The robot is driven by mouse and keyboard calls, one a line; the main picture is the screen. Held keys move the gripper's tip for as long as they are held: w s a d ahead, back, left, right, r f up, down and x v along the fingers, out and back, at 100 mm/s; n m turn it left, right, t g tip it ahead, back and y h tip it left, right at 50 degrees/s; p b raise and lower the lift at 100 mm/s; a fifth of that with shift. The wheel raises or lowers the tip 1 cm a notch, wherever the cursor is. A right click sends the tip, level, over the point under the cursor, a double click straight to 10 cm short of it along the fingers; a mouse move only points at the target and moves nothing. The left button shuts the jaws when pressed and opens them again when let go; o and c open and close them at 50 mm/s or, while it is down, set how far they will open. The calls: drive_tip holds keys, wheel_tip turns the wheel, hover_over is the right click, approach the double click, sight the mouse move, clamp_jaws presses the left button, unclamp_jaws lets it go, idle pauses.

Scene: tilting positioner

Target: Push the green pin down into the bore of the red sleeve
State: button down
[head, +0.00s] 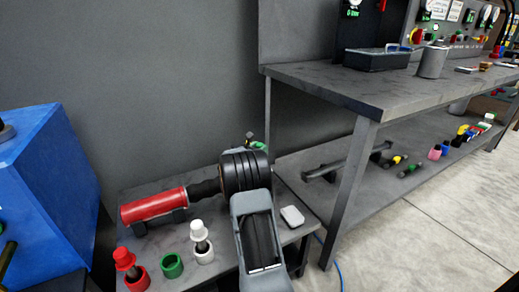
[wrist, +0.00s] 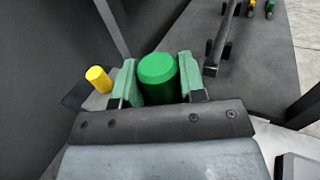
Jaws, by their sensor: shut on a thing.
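My gripper (wrist: 157,80) is shut on the green pin (wrist: 157,68) in the wrist view, with a green-faced finger on each side of it. In the head view my arm hides most of the gripper; a bit of green (head: 259,146) shows past the black wrist. I cannot make out the red sleeve's bore in either view, nor whether the pin touches it. A large red cylinder (head: 153,207) lies on dark supports left of my arm; I cannot tell whether it is the sleeve.
On the low table stand an empty green ring (head: 172,266), a red pin (head: 124,259) in a red ring and a white pin (head: 198,230) in a white ring. A yellow cylinder (wrist: 98,78) is left of my gripper. A workbench (head: 345,88) is at right, a blue cabinet (head: 45,160) at left.

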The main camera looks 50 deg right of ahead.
drive_tip(key=shift+f+b, duration=0.55)
drive_tip(key=shift+f, duration=0.15)
drive_tip(key=shift+r, duration=0.2)
